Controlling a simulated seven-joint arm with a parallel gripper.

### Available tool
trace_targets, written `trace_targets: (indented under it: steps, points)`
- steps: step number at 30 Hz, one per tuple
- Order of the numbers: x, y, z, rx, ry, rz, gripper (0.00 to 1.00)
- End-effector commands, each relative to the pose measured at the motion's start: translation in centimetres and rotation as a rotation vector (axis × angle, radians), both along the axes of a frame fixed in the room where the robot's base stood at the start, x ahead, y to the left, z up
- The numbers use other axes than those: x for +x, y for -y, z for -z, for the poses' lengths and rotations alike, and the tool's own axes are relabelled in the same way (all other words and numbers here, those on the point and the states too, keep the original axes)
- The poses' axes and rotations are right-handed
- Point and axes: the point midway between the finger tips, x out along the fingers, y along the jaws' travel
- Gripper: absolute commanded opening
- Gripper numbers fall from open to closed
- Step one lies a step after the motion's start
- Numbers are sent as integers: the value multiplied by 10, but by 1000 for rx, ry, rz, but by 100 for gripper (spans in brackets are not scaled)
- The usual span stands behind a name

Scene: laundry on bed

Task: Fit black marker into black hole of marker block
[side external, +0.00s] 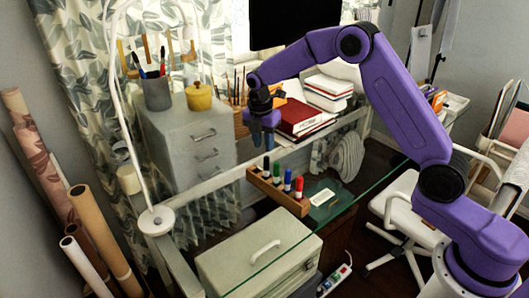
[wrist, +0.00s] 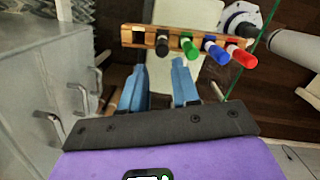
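The wooden marker block (side external: 283,197) stands on the glass desk, and it shows at the top of the wrist view (wrist: 128,41). Black (side external: 266,167), green (side external: 276,172), blue (side external: 287,179) and red (side external: 299,187) markers stand in a row in it. How deep the marker sits cannot be told. My gripper (side external: 263,142) points down above the block's black-marker end. Its blue fingers (wrist: 158,68) are apart with nothing between them.
Red and white books (side external: 303,118) are stacked behind. A grey drawer cabinet (side external: 190,140) with a pen cup (side external: 157,93) and yellow pot (side external: 199,97) stands left. A white lamp stand (side external: 157,219) is at the front left.

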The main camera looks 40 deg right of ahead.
Motion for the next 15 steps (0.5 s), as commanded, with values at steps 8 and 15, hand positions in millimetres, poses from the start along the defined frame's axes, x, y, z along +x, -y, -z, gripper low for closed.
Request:
trace_targets:
  steps: [8,15]
  points:
    - [0,-1,-9,0,0,0,30]
    - [-24,-20,-25,15,14,54,30]
